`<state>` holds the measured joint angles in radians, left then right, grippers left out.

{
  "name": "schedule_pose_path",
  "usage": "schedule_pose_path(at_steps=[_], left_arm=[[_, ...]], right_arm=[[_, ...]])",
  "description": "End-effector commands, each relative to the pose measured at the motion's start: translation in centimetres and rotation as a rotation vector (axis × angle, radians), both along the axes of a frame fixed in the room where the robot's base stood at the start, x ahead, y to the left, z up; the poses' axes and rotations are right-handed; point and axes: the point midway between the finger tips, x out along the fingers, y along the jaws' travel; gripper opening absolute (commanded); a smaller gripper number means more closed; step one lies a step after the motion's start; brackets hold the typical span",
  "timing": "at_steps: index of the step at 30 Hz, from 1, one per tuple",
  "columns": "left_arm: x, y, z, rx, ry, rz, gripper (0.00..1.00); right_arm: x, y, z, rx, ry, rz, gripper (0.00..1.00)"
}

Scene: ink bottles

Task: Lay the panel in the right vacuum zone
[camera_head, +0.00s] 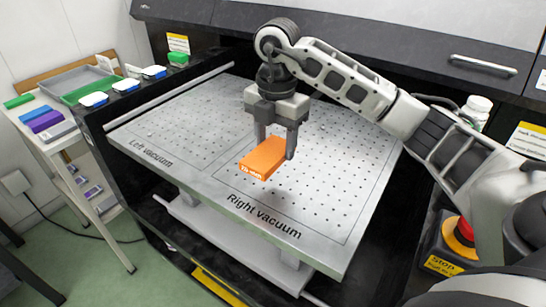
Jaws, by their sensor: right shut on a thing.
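An orange panel (263,159) with small white lettering on its front edge is held by my right gripper (274,148). The gripper is shut on the panel, with one finger on each side near its far end. The panel appears above the perforated metal bed, near the line between the two marked zones; its exact height is hard to tell. The right vacuum zone (318,190) is outlined on the bed, with "Right vacuum" printed at its front edge. The left vacuum zone (178,130) lies to its left and is bare. My left gripper is not in view.
A side table (70,140) at left holds a grey tray (78,83), a green piece (19,101) and purple and blue pieces. A red stop button (464,230) is at lower right.

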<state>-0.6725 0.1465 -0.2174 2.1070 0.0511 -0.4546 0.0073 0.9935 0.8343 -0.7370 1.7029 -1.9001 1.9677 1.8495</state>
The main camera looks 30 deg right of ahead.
Motion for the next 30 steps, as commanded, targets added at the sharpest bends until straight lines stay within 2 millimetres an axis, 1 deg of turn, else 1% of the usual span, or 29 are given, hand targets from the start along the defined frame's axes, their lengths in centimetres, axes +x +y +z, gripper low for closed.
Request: schedule_pose_path(at_steps=[1,3,6,11,15,18,25,29,30], left_arm=[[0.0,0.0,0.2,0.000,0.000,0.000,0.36],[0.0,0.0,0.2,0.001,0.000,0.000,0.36],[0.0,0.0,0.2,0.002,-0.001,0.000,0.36],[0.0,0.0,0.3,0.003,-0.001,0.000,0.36],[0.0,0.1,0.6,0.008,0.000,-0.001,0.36],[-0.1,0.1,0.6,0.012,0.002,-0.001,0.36],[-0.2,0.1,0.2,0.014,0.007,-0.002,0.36],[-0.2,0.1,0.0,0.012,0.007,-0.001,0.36],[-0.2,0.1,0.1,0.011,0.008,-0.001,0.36]], right_arm=[[0.6,-0.3,-0.8,0.001,0.004,-0.002,0.14],[1.3,-0.6,-1.7,-0.001,0.002,-0.002,0.14],[2.0,-0.8,-2.4,0.001,-0.001,-0.001,0.14],[2.5,-1.1,-3.3,0.000,-0.001,0.001,0.14],[2.5,-1.2,-5.2,0.000,0.004,0.002,0.14],[2.6,-1.2,-6.3,0.000,0.001,0.002,0.14],[2.6,-1.2,-6.4,0.000,-0.002,0.002,0.14],[2.6,-1.2,-6.8,0.000,-0.002,0.002,0.14],[2.6,-1.2,-6.7,0.000,-0.002,0.002,0.62]])
